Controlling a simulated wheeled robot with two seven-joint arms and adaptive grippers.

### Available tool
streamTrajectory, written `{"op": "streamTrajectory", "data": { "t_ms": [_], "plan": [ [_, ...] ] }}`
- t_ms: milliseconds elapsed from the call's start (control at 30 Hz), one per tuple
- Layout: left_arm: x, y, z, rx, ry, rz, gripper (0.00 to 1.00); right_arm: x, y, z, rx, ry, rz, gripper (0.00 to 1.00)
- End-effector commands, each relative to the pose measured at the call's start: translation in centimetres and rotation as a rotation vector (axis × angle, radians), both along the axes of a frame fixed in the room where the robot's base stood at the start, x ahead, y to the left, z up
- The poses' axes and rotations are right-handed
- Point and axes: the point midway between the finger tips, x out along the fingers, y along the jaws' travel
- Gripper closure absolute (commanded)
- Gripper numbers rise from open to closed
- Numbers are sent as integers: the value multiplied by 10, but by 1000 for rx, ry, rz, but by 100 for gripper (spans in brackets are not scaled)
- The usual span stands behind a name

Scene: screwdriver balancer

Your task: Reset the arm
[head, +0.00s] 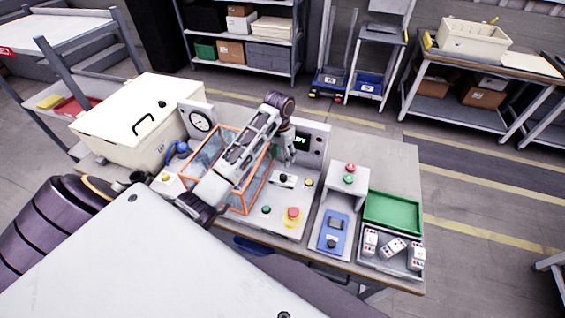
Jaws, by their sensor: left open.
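My left arm (240,150) reaches in from the left, over the workbench (385,160) and across the orange-framed clear box (258,182). My right gripper is not in view.
A cream lidded box (125,115) and a dial gauge (201,121) stand left of the arm. A red stop button (293,213), blue device (331,235), button stand (346,192) and green tray (393,212) lie to the right. Shelves (245,52) stand behind.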

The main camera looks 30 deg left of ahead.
Motion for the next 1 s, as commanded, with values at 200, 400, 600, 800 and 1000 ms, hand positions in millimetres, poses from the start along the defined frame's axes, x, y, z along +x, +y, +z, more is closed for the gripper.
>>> {"op": "streamTrajectory", "data": {
  "t_ms": [200, 400, 600, 800, 1000],
  "plan": [
    [0, 1, 8, 0, 1, 1, 49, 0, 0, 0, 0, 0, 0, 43],
    [0, 1, 9, 0, 1, 1, 49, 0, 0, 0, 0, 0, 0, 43],
    [0, 1, 9, 0, 1, 1, 49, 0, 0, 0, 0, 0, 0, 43],
    [0, 0, 8, 0, 1, 0, 49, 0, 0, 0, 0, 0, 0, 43],
    [0, 0, 8, 0, 1, 0, 49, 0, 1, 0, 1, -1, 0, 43]
  ]
}}
